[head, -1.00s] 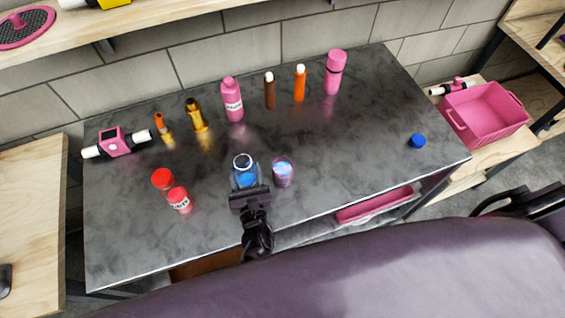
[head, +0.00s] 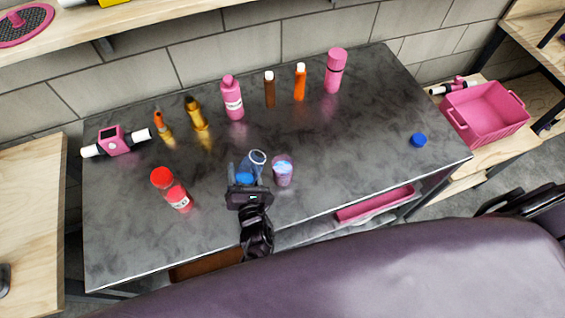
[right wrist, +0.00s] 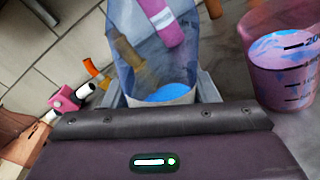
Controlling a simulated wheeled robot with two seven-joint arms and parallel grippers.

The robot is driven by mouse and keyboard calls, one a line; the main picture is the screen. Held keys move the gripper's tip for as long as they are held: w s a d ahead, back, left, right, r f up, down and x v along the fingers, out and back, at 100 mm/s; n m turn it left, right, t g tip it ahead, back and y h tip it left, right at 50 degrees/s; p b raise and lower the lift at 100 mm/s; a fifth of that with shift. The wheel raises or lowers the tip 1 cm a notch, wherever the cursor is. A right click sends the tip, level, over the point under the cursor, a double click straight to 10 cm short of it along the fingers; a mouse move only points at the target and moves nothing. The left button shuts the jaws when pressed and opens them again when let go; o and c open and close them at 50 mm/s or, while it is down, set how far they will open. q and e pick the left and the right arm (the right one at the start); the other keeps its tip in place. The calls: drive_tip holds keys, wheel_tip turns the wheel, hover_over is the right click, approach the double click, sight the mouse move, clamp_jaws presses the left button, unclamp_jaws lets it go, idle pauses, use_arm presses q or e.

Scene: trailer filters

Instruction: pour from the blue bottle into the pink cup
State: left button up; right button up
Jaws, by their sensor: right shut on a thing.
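The clear, blue-tinted bottle (head: 254,163) is in my right gripper (head: 245,182), with blue liquid low inside it. It leans to the right in the head view, its open mouth toward the pink cup (head: 283,171). In the right wrist view the bottle (right wrist: 150,60) is between the fingers of my right gripper (right wrist: 165,95). The see-through pink cup with measuring marks (right wrist: 282,60) stands just right of it, apart from it there. I see no stream between them. The cup shows bluish-purple tints. My left gripper is not in view.
A red-capped jar (head: 176,192) stands left of the bottle. A pink bottle (head: 232,98), orange and brown tubes and a pink flask (head: 335,72) line the back. A blue cap (head: 418,140) lies at the right. The counter between cup and cap is clear.

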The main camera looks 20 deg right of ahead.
drive_tip(key=shift+d+f+m+b, duration=0.15)
drive_tip(key=shift+m+b, duration=0.3)
drive_tip(key=shift+m, duration=0.45)
drive_tip(key=m+b, duration=0.1)
drive_tip(key=a+f+m+y+b, duration=0.1)
drive_tip(key=b, duration=0.1)
drive_tip(key=shift+a+m+g, duration=0.2)
drive_tip(key=shift+m+g, duration=0.1)
drive_tip(key=shift+a+r, duration=0.1)
drive_tip(key=shift+r, duration=0.1)
drive_tip(key=shift+f, duration=0.1)
drive_tip(key=shift+s+a+r+m+b, duration=0.1)
drive_tip(key=shift+a+r+m+b, duration=0.35)
drive_tip(key=shift+m, duration=0.55)
idle(1.0)
drive_tip(key=shift+a+r+m+b, duration=0.15)
drive_tip(key=shift+r+m+b, duration=0.15)
drive_tip(key=shift+r+m, duration=0.55)
idle(1.7)
drive_tip(key=shift+d+r+m+y+p, duration=0.2)
drive_tip(key=shift+r+m+y+p, duration=0.2)
drive_tip(key=shift+r+p, duration=0.45)
idle(0.8)
